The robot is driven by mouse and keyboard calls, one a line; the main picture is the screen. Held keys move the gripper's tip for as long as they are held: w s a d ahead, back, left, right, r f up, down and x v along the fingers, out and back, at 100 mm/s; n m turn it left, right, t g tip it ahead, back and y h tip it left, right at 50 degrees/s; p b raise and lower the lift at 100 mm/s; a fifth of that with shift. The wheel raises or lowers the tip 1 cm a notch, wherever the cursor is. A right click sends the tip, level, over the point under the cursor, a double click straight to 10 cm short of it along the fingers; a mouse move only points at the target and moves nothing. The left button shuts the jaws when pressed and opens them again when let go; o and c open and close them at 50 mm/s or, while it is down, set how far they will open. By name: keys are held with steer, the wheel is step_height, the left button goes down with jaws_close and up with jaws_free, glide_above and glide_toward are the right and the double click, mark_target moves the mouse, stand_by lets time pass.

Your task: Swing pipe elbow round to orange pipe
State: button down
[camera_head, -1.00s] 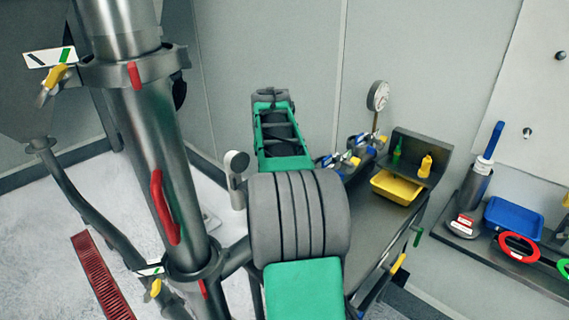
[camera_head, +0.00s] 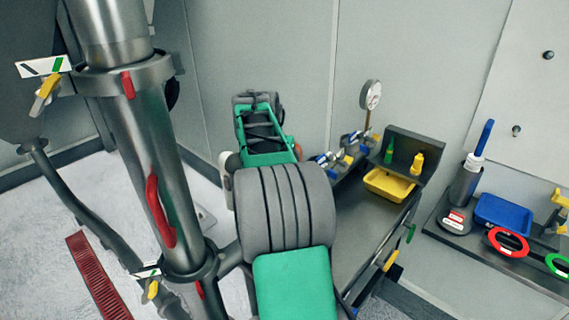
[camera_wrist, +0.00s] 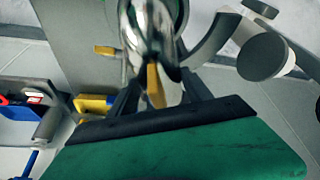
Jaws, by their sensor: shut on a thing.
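In the wrist view, a shiny curved metal pipe piece (camera_wrist: 150,22), which looks like the pipe elbow, stands just beyond my gripper. My gripper (camera_wrist: 157,88) is shut on a yellow handle (camera_wrist: 154,80) in front of this metal piece. The far end of the elbow is cut off by the top edge of the picture. In the head view my own grey and green arm hides the gripper and the elbow. I cannot make out an orange pipe in either view.
A thick steel pipe (camera_head: 140,130) with a red handle (camera_head: 157,210) stands close on the left. A workbench (camera_head: 350,225) with a yellow tray (camera_head: 389,185) and a dial gauge (camera_head: 371,94) is on the right. A blue tray (camera_head: 500,212) lies further right.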

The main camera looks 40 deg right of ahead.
steer(key=shift+s+d+r+m, duration=0.1)
steer(key=shift+r+m, duration=0.05)
steer(key=shift+m, duration=0.15)
steer(key=shift+c, duration=1.9)
jaws_free()
steer(key=shift+s, duration=0.1)
